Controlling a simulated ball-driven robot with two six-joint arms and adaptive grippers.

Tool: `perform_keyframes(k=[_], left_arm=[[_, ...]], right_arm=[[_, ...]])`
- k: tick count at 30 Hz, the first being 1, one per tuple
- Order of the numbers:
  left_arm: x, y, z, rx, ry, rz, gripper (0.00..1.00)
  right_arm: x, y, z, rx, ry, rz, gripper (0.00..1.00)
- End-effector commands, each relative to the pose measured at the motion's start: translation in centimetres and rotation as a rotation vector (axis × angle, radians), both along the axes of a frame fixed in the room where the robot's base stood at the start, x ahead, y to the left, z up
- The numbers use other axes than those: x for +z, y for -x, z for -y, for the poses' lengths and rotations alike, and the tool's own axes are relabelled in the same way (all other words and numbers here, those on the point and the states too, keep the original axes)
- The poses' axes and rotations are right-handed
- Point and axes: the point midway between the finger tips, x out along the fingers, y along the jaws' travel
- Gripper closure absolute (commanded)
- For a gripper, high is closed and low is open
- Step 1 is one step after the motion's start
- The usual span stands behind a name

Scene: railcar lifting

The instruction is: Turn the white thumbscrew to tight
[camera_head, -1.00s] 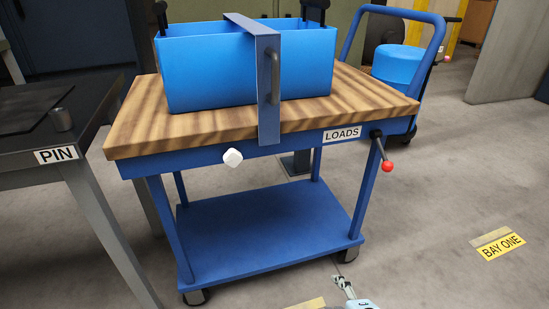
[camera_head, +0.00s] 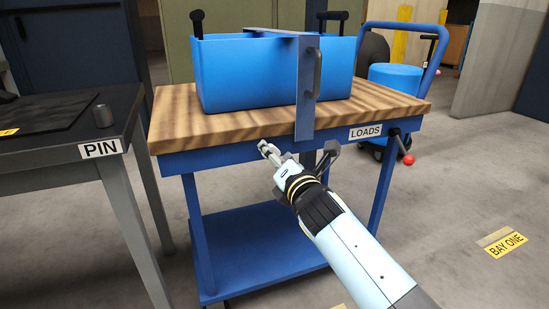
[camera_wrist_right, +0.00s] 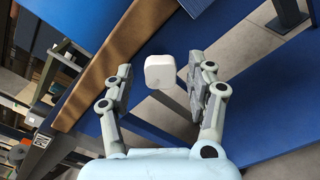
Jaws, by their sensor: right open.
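The white thumbscrew (camera_wrist_right: 160,72) shows in the right wrist view as a rounded white knob between my open fingers, with a gap on each side. In the head view it is hidden behind my right gripper (camera_head: 268,150), which is at the front edge of the cart, just left of the blue upright bar (camera_head: 305,90). My right gripper also shows in the wrist view (camera_wrist_right: 160,85), open, with one finger on each side of the knob. My left gripper is not in view.
A blue bin (camera_head: 250,75) stands on the cart's wooden top (camera_head: 185,125). A red-tipped lever (camera_head: 408,159) sticks out at the right, near the LOADS label (camera_head: 366,132). A dark table (camera_head: 60,130) with a PIN label (camera_head: 101,149) stands left. The floor at right is clear.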

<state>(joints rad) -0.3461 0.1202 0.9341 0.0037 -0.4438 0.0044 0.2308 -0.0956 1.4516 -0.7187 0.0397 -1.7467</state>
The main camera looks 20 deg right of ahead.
Motion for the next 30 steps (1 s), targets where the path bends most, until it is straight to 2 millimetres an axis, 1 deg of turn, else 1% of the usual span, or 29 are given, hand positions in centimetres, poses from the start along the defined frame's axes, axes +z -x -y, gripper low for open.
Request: perform_keyframes(k=[1, 4, 12, 24, 25, 30], left_arm=[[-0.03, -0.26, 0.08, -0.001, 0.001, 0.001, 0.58], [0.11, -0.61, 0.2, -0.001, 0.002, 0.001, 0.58], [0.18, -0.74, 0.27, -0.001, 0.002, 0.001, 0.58], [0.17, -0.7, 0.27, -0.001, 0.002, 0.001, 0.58], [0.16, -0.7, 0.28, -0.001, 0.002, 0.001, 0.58], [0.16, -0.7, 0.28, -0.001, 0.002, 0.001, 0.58]], right_arm=[[-0.16, -0.46, -0.01, 0.0, 0.0, -0.001, 0.44], [-0.06, -0.98, -0.01, -0.001, -0.001, -0.001, 0.44], [-0.02, -1.08, -0.02, 0.0, -0.002, -0.001, 0.44], [-0.03, -1.06, -0.01, 0.0, -0.002, -0.001, 0.96], [-0.03, -1.05, -0.01, 0.0, -0.002, -0.001, 0.98], [-0.06, -1.05, -0.01, -0.001, -0.011, -0.002, 0.98]])
